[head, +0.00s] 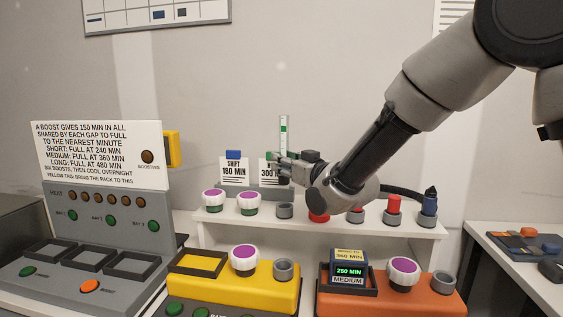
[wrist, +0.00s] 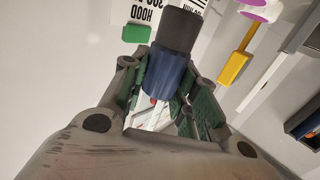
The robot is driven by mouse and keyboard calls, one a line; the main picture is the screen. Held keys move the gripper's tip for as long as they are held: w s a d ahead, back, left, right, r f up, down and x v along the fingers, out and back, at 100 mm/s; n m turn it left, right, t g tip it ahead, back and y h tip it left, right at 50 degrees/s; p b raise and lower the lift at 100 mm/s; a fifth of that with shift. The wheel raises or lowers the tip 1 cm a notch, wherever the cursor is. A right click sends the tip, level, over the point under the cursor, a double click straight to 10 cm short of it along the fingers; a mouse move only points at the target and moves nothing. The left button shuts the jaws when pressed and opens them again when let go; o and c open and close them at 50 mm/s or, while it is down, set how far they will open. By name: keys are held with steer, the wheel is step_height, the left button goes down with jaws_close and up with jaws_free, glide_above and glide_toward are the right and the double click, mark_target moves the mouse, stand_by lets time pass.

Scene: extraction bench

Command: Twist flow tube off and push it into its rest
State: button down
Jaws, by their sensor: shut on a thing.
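My gripper (head: 283,160) is shut on the flow tube (head: 284,132), above the back shelf. In the head view the tube is clear with green marks and stands roughly upright above my fingers. In the wrist view its blue collar and dark grey end (wrist: 180,32) show between the fingers, with a small red part inside the grip. In the head view its lower end is mostly hidden by my gripper and looks clear of the shelf. A grey ring holder (head: 285,210) on the shelf stands empty below it. I cannot tell which holder is the tube's rest.
The shelf (head: 330,229) also bears purple-topped caps (head: 214,200), red plugs (head: 394,205) and a blue plug (head: 429,205). Yellow (head: 225,290) and orange (head: 420,304) units stand in front, each with a grey holder. A charger (head: 95,262) is at left. Sign cards (head: 234,171) stand behind.

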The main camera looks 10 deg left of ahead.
mark_target(287, 178)
steer(key=shift+s+d+f, duration=0.1)
steer(key=shift+f, duration=3)
steer(key=shift+f, duration=1.35)
steer(key=c, duration=1)
jaws_free()
steer(key=shift+r, duration=2.25)
